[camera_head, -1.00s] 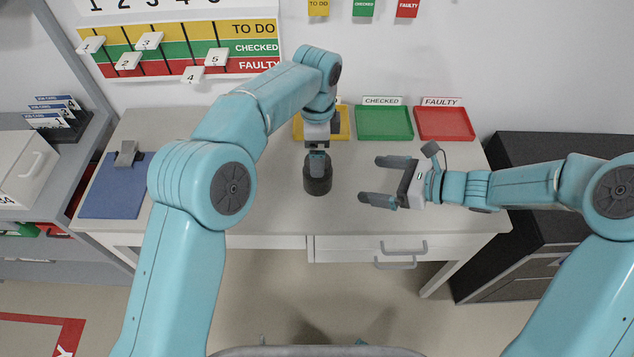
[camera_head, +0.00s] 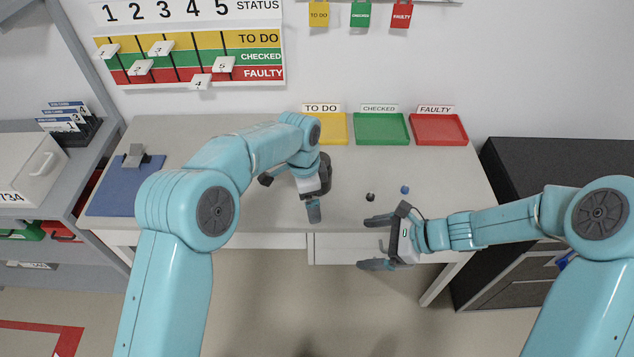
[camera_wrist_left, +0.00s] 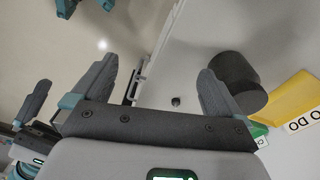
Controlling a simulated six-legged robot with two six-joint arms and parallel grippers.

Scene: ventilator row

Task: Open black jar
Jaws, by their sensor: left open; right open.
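The black jar (camera_head: 326,172) stands on the white table, partly hidden behind my left gripper in the head view. In the left wrist view the jar (camera_wrist_left: 238,80) is a dark cylinder, just beyond the right finger; I cannot tell whether its lid is on. My left gripper (camera_head: 289,199) is open and empty, in front of the jar, and I cannot tell whether a finger touches it. My right gripper (camera_head: 373,242) is open and empty at the table's front edge, right of the jar.
A small black piece (camera_head: 370,197) and a small blue piece (camera_head: 404,189) lie on the table near my right gripper. Yellow (camera_head: 333,142), green (camera_head: 382,142) and red (camera_head: 439,143) trays stand at the back. A blue clipboard (camera_head: 120,192) lies at the left.

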